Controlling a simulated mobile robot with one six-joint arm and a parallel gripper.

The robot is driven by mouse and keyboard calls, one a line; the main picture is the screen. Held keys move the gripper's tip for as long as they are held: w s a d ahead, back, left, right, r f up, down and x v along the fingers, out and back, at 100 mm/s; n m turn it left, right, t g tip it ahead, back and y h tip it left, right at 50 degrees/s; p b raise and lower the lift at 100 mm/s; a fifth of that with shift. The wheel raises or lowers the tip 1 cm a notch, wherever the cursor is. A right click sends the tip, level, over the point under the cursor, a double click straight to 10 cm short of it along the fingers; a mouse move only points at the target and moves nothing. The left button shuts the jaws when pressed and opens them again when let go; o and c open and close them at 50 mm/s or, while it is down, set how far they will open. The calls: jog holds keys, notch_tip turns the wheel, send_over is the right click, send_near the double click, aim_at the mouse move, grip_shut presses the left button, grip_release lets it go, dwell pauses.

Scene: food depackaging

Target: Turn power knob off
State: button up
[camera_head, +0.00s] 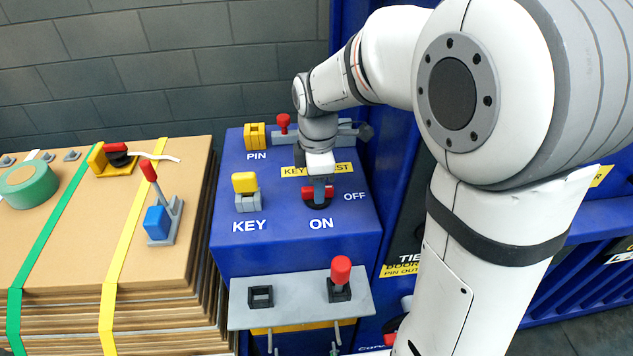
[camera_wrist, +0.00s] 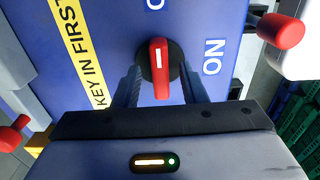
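The power knob (camera_head: 309,193) is a red bar handle on a round black base, on the blue panel's sloped top, between the ON label below it and the OFF label to its right. In the wrist view the knob (camera_wrist: 159,80) lies lengthwise toward the partly cut-off label at the top, with its white mark nearer that end. ON is to its right there. My gripper (camera_wrist: 160,80) straddles the handle, one finger on each side. Visible gaps show it is open. In the head view my gripper (camera_head: 319,190) comes down over the knob and hides its middle.
A yellow key (camera_head: 245,183) stands in a holder left of the knob. A red-topped lever (camera_head: 341,272) stands on the front shelf (camera_head: 300,302). Behind are a yellow PIN block (camera_head: 255,136) and a red knob (camera_head: 284,122). Strapped cardboard (camera_head: 60,255) lies left.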

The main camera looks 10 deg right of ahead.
notch_tip(320, 180, up, 8)
jog(key=shift+f+b, duration=0.1)
jog(key=shift+b, duration=0.2)
dwell(0.6)
